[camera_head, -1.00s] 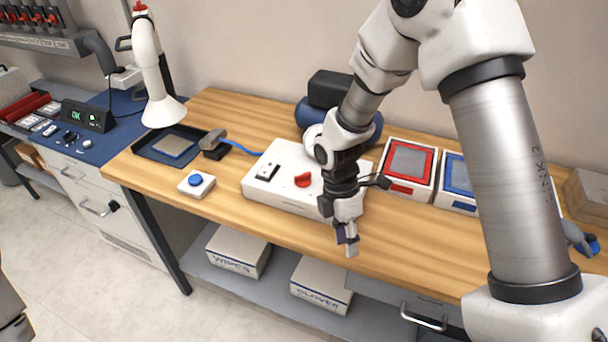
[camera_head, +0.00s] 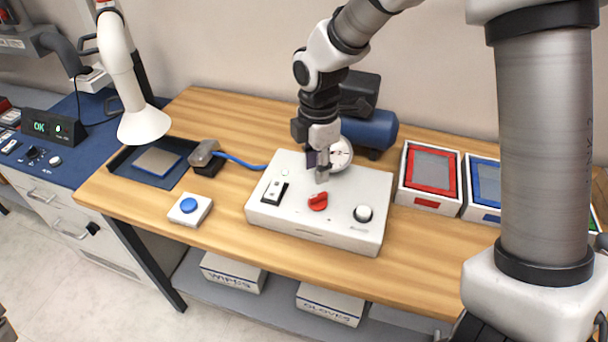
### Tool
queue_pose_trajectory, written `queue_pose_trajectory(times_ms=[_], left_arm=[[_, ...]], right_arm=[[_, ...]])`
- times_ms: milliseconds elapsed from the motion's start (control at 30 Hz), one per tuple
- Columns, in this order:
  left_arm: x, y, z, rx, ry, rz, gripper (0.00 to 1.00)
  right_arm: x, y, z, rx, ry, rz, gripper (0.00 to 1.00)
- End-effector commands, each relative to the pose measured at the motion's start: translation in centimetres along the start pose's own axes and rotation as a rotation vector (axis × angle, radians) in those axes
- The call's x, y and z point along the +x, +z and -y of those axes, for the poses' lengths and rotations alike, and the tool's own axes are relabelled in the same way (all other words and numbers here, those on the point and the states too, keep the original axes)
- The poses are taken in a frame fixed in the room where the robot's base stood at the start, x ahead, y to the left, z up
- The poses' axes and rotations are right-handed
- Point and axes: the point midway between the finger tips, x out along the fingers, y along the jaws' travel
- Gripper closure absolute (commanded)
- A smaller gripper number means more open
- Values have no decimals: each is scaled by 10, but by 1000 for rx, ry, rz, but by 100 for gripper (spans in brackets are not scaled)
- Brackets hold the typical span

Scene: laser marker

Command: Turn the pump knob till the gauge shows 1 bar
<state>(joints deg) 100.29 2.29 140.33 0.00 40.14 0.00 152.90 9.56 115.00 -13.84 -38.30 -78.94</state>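A white control box (camera_head: 280,222) sits on the wooden table. Its top carries a red knob (camera_head: 318,202), a black-and-white round knob (camera_head: 363,213) at the right and a rocker switch (camera_head: 275,192) at the left. The small lettering is too small to read. A round white gauge (camera_head: 341,154) stands at the box's back edge, partly hidden by my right gripper; its reading is too small to tell. My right gripper (camera_head: 320,172) points down over the back of the box, just behind the red knob and apart from it. Its finger opening is not clear. My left gripper is not in view.
A blue tank with a black top (camera_head: 372,130) stands behind the box. White trays with a red frame (camera_head: 430,172) and a blue frame (camera_head: 484,186) are at the right. A blue button (camera_head: 189,205) and a dark tray (camera_head: 124,160) are at the left.

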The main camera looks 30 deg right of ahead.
Motion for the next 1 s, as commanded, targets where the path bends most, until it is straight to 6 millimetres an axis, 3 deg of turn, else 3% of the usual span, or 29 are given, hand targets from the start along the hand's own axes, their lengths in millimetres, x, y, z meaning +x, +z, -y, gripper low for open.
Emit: queue_pose_trajectory(times_ms=[333, 667, 767, 1000], left_arm=[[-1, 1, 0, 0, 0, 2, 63], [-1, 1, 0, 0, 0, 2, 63], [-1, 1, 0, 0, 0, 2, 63], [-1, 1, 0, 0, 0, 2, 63]], right_arm=[[62, 0, 1, -1, -5, 0, 64], [72, 0, 1, 0, -2, 0, 64], [71, 0, 1, 0, -2, 0, 99], [72, 0, 1, 0, -3, 0, 100]])
